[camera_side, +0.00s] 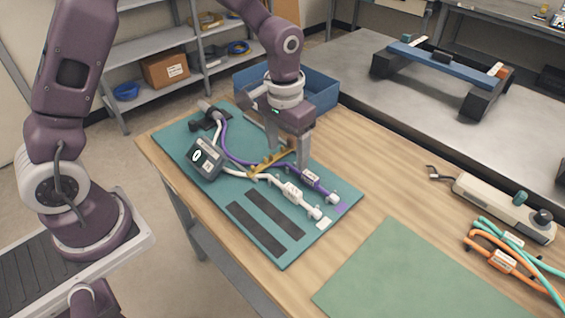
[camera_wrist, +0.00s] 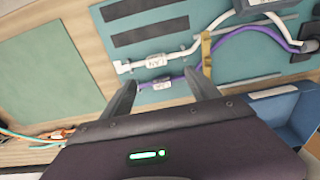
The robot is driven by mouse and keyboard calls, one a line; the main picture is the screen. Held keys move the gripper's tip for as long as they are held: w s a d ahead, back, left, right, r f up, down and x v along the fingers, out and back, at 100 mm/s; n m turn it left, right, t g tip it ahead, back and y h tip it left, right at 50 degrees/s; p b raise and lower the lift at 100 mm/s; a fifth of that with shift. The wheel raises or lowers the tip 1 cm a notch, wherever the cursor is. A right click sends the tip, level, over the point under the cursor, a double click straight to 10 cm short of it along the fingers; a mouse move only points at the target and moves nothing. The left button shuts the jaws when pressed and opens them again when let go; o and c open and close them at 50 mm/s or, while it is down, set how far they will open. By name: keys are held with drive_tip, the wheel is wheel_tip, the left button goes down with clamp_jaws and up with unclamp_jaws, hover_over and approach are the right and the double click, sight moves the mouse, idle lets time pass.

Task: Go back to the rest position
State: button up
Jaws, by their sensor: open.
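My gripper (camera_side: 303,165) hangs over the teal mat (camera_side: 345,198), near the purple cable (camera_side: 325,190). In the wrist view my gripper (camera_wrist: 160,84) has its two fingers apart. The labelled part of the purple cable (camera_wrist: 176,80) shows between them, with nothing gripped. The white cable (camera_side: 305,204) lies beside the purple one, and its label (camera_wrist: 156,60) faces up in the wrist view. A brass-coloured bracket (camera_side: 270,160) stands across both cables. I cannot tell the exact height of the fingertips above the mat.
A grey device (camera_side: 205,159) stands on the mat, left of my gripper. A blue bin (camera_side: 318,88) is just behind my arm. Two black strips (camera_side: 256,226) lie at the mat's front. A green mat (camera_side: 385,275) is bare. A power strip (camera_side: 505,208) and orange and teal cables (camera_side: 495,250) lie at right.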

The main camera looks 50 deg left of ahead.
drive_tip(key=s+a+r+t, duration=0.2)
drive_tip(key=s+r, duration=0.4)
drive_tip(key=r, duration=0.5)
drive_tip(key=s+r+t, duration=0.1)
drive_tip(key=s+r, duration=0.2)
drive_tip(key=s, duration=0.5)
drive_tip(key=s+a+r+t, duration=0.1)
drive_tip(key=s+r, duration=0.2)
drive_tip(key=s, duration=0.6)
drive_tip(key=shift+a+r+t, duration=0.25)
drive_tip(key=shift+t, duration=0.15)
